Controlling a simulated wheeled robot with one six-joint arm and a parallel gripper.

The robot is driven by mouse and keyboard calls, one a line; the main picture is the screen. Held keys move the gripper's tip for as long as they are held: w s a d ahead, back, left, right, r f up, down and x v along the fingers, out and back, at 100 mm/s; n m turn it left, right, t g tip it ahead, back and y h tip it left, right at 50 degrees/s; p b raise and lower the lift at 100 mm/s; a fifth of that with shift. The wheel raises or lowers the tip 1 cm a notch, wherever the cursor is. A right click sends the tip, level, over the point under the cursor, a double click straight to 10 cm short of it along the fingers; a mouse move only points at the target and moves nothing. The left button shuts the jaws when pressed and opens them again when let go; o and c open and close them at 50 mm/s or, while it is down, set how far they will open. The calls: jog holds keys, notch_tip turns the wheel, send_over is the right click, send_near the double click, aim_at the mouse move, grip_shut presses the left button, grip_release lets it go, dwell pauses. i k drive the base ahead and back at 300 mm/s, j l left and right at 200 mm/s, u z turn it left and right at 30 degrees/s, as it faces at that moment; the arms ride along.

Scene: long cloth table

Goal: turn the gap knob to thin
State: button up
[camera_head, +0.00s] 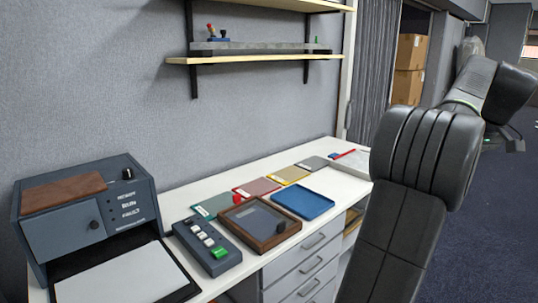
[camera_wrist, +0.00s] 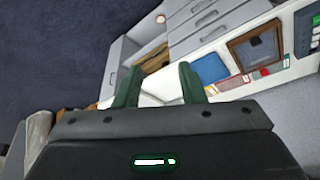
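A dark blue-grey machine (camera_head: 88,215) stands at the left end of the white table, with small status labels on its front. My arm fills the right of the head view, where the gripper itself is not clearly seen.
A control box (camera_head: 207,245) with a green button sits beside the machine. A wooden tray (camera_head: 270,246), a blue tray (camera_head: 302,214) and several coloured flat pieces lie along the table (camera_head: 345,188). A shelf (camera_head: 250,58) hangs on the wall above. Drawers (camera_head: 305,267) are below.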

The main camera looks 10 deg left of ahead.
aim_at(128, 173)
jog(key=i+u, duration=0.1)
jog(key=u, duration=0.35)
jog(key=i+u, duration=0.1)
jog(key=u, duration=0.4)
jog(key=i+u, duration=0.1)
jog(key=u, duration=0.35)
jog(key=l+u, duration=0.1)
jog(key=u, duration=0.35)
jog(key=i+l+u, duration=0.1)
jog(key=i+u, duration=0.15)
jog(key=u, duration=0.15)
jog(key=i+l+u, duration=0.15)
jog(key=u, duration=0.25)
jog(key=i+l, duration=0.05)
